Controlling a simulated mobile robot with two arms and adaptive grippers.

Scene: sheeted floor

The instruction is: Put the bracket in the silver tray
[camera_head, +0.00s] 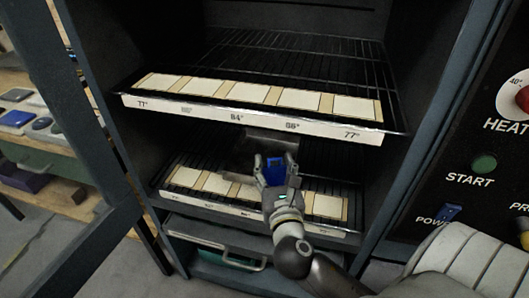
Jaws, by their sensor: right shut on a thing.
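My right gripper (275,162) reaches into the open cabinet, over the lower shelf. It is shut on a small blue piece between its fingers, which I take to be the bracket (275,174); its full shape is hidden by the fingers. Just behind the fingertips is a grey metal surface, likely the silver tray (271,138), below the upper shelf's front edge. Most of it is in shadow or hidden, and I cannot tell whether the bracket touches it. My left gripper is not in view.
The upper wire shelf (300,62) has a labelled white front strip close above my right gripper. The lower shelf (325,205) has a similar strip under it. The cabinet door (60,190) stands open at left. A control panel (470,130) is at right.

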